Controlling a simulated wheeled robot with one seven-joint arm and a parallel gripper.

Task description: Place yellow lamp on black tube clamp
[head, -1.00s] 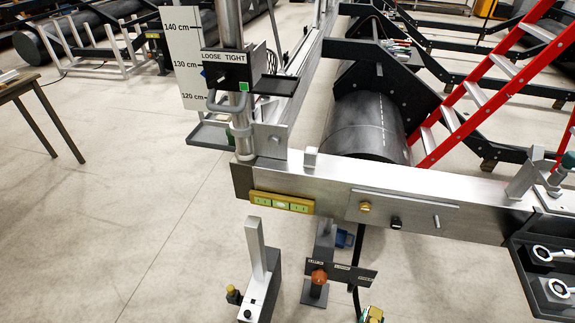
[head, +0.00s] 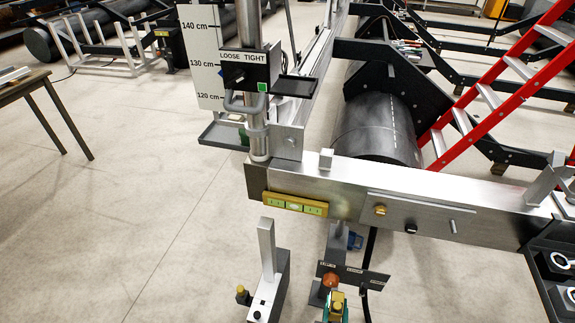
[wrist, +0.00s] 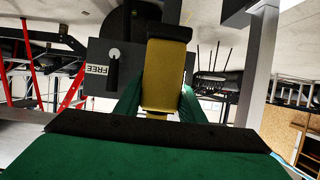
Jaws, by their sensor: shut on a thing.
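The yellow lamp (wrist: 163,78) is a yellow block with a black end, held between the green fingers of my gripper (wrist: 160,108) in the wrist view. In the head view, the lamp (head: 337,297) and gripper (head: 335,308) show at the bottom edge, in front of the orange knob; most of the gripper is cut off. A black block labelled LOOSE and TIGHT (head: 247,73), with a small black plate at its right, sits on the upright metal tube; it appears to be the black tube clamp. My gripper is well below and right of it, apart from it.
A metal beam (head: 340,186) with a yellow level (head: 295,204) crosses between gripper and clamp. A grey lever post (head: 267,250) stands left of the gripper, and a labelled black plate (head: 365,276) is beside it. A red ladder (head: 500,100) is at right. Floor at left is clear.

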